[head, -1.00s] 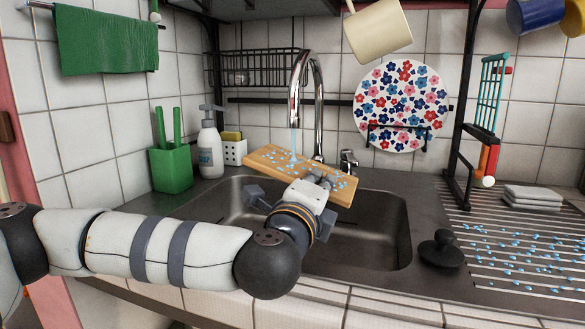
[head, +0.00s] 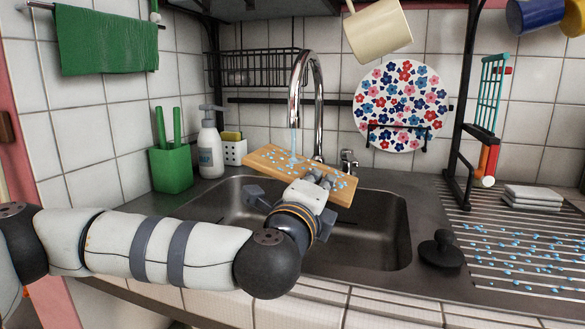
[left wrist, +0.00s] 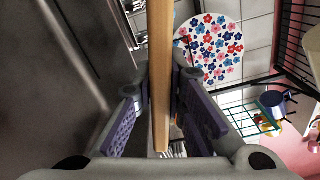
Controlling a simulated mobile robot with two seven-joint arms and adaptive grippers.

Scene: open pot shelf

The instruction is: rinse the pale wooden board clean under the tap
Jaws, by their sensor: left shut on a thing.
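The pale wooden board (head: 272,158) is held nearly flat above the sink (head: 384,208), under the chrome tap (head: 318,90). Water runs from the spout onto the board, and blue droplets lie across its top. My left gripper (head: 322,180) is shut on the board's near edge. In the left wrist view, the board (left wrist: 161,60) shows edge-on between the two fingers (left wrist: 160,105). The gripper hides part of the board's near side in the head view. My right gripper is not in view.
A soap bottle (head: 209,148), a green holder (head: 170,168) and a white caddy (head: 233,151) stand left of the sink. A floral plate (head: 400,100) stands behind it. A black plug (head: 441,250) and a wet ribbed drainer (head: 520,245) lie to the right.

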